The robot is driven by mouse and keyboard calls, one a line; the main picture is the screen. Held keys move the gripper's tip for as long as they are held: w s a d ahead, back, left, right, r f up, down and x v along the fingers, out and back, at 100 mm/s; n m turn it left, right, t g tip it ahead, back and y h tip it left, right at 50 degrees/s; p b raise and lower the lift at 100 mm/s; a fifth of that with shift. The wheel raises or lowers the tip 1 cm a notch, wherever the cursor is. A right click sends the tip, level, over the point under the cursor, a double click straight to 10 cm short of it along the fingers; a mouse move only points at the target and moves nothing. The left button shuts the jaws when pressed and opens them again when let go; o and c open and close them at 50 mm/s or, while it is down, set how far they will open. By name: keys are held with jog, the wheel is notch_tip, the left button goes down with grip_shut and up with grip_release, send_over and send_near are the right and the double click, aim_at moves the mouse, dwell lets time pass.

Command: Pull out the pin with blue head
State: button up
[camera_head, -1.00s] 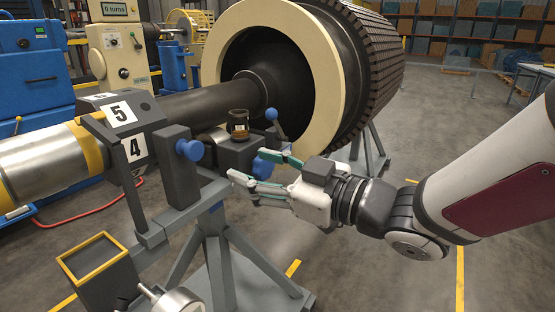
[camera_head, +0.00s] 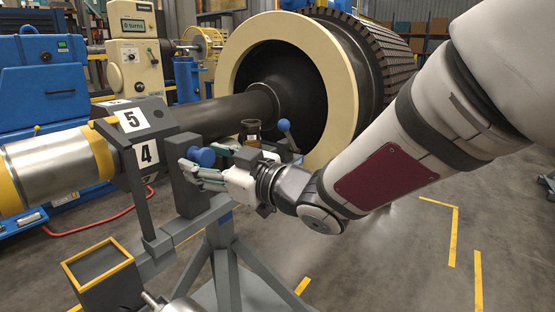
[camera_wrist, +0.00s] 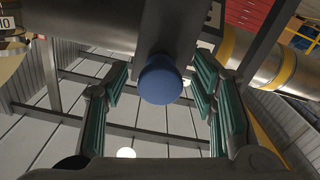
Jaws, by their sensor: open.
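The pin's round blue head (camera_head: 203,157) sticks out of the right side of the grey upright block (camera_head: 187,190) on the stand. In the wrist view the blue head (camera_wrist: 160,80) is in the middle, in front of a grey part, with its shaft hidden behind it. My gripper (camera_head: 192,172) is at the pin, its fingers partly overlapping the block and head in the head view. In the wrist view my gripper (camera_wrist: 160,92) is open, with green-padded fingers left and right of the blue head and gaps on both sides.
Another blue knob (camera_head: 284,125) on a lever and an amber glass jar (camera_head: 251,130) stand just behind my gripper. A dark shaft (camera_head: 220,112) leads to the big rotor (camera_head: 335,70). An open yellow-rimmed box (camera_head: 98,263) is at the front left.

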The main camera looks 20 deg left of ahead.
aim_at(209, 161)
jog(key=shift+w+a, duration=0.1)
jog(key=shift+a, duration=0.2)
grip_shut()
jog(key=shift+v, duration=1.8)
grip_release()
jog(key=shift+d, duration=0.1)
jog(key=v, duration=1.2)
